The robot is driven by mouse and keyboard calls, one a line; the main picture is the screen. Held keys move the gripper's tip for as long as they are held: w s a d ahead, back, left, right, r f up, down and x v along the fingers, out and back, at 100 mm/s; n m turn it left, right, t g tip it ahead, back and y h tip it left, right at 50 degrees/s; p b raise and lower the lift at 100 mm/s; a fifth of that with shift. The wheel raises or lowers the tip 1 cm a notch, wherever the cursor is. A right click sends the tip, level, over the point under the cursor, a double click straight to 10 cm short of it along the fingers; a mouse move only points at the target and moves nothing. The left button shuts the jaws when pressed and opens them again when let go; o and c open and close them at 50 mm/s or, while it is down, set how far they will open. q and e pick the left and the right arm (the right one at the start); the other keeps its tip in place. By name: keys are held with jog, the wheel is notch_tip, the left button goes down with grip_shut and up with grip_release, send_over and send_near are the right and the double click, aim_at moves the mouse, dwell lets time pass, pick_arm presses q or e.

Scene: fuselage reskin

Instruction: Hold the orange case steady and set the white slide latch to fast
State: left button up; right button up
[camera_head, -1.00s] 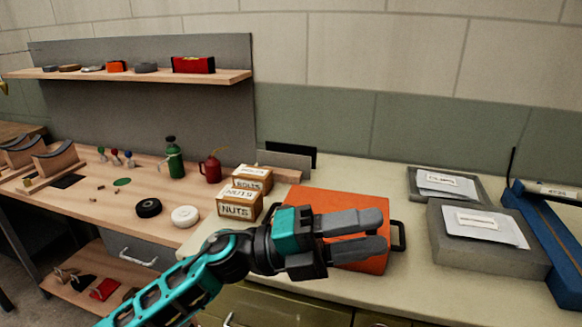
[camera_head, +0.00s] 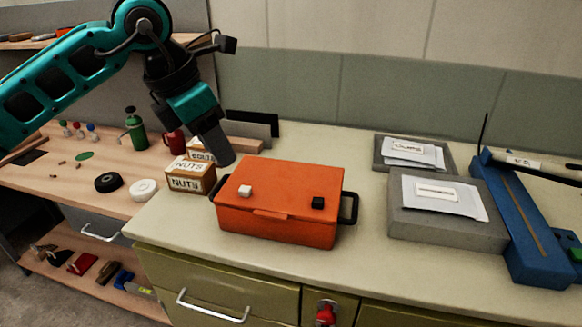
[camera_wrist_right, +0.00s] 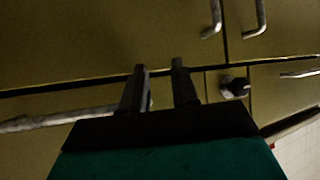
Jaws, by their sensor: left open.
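The orange case (camera_head: 280,225) sits shut on the pale counter, with dark handles at its two ends. I cannot read any marking by the latch. My left gripper (camera_head: 226,158) is open, pointing down above the far left corner of the case, apart from the latch. My right gripper (camera_wrist_right: 160,68) shows only in the right wrist view, its two fingers apart and empty, in front of the olive cabinet fronts.
Boxes labelled NUTS (camera_head: 192,180) stand just left of the case. Grey trays with packets (camera_head: 450,226) and a blue tool (camera_head: 530,225) are to the right. The counter in front of the case is clear. A red knob (camera_head: 326,313) is on the cabinet below.

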jog(key=shift+s+a+f, duration=0.1)
jog(key=shift+s+f, duration=0.05)
jog(key=shift+s, duration=0.05)
jog(key=w+a+r+m+g+y, duration=0.1)
jog(key=a+r+m+g+y, duration=0.15)
jog(key=a+r+m, duration=0.55)
jog(key=a+r+m+g+y, duration=0.2)
jog(key=a+r+m+y, duration=0.15)
jog(key=r, duration=0.85)
jog(key=w+d+r+t, duration=0.1)
jog(key=w+d+r, duration=0.1)
jog(key=d, duration=0.1)
jog(key=w+d+r+n+t, duration=0.1)
jog(key=w+d+r+t, duration=0.1)
jog(key=w, duration=0.1)
jog(key=w+d+r+n+t+h, duration=0.1)
jog(key=w+d+r+t, duration=0.1)
jog(key=w+d+r, duration=0.1)
jog(key=shift+d, duration=0.35)
jog(key=shift+w+d+r, duration=0.1)
jog(key=shift+w+r, duration=0.15)
jog(key=shift+w, duration=0.05)
jog(key=x, duration=1.2)
jog(key=shift+w+f, duration=0.1)
jog(key=shift+w, duration=0.25)
jog(key=shift+c, duration=0.5)
